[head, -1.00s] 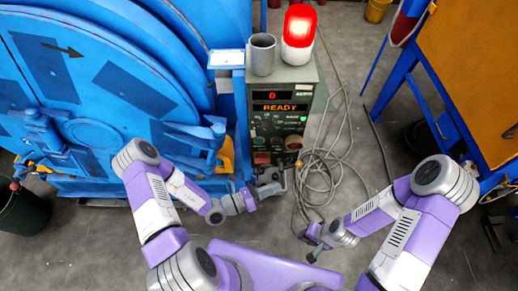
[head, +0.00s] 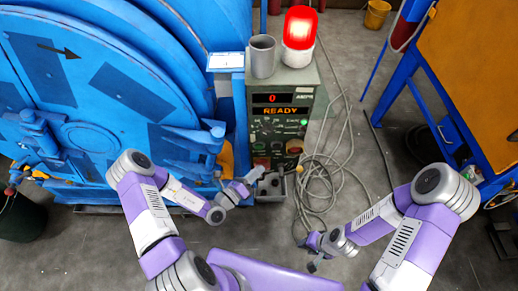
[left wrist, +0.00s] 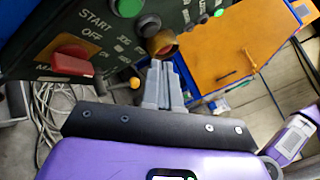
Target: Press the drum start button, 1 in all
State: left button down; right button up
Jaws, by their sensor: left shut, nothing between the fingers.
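The grey-green control box (head: 282,125) stands beside the blue drum (head: 95,90). Its display (head: 280,111) reads READY, with a red 0 above. The lower panel carries several buttons and knobs, including a red button with a yellow surround (head: 294,146). In the left wrist view the panel shows START and OFF lettering, a green button (left wrist: 128,6) and a red switch (left wrist: 72,62). My left gripper (head: 257,174) is shut and empty, just below the panel; in the left wrist view its fingertips (left wrist: 160,66) point at the panel edge. My right gripper (head: 312,264) hangs low, away from the box; its jaws are unclear.
A lit red beacon (head: 299,30) and a grey cup (head: 262,55) stand on the box. Loose cables (head: 325,175) lie on the floor to its right. A blue frame with an orange panel (head: 480,70) stands at the right.

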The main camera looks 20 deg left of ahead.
aim_at(259, 147)
pick_arm(q)
jog(key=shift+w+a+b, duration=0.15)
jog(key=shift+w+a, duration=0.1)
jog(key=shift+w, duration=0.7)
jog(key=shift+w+a+b, duration=0.2)
jog(key=shift+w+a, duration=0.1)
jog(key=shift+w, duration=0.6)
jog(key=shift+w+a+b, duration=0.15)
jog(key=shift+w+a, duration=0.1)
jog(key=shift+w, duration=0.7)
jog(key=shift+w, duration=0.15)
jog(key=shift+w+a, duration=0.1)
jog(key=shift+w, duration=0.15)
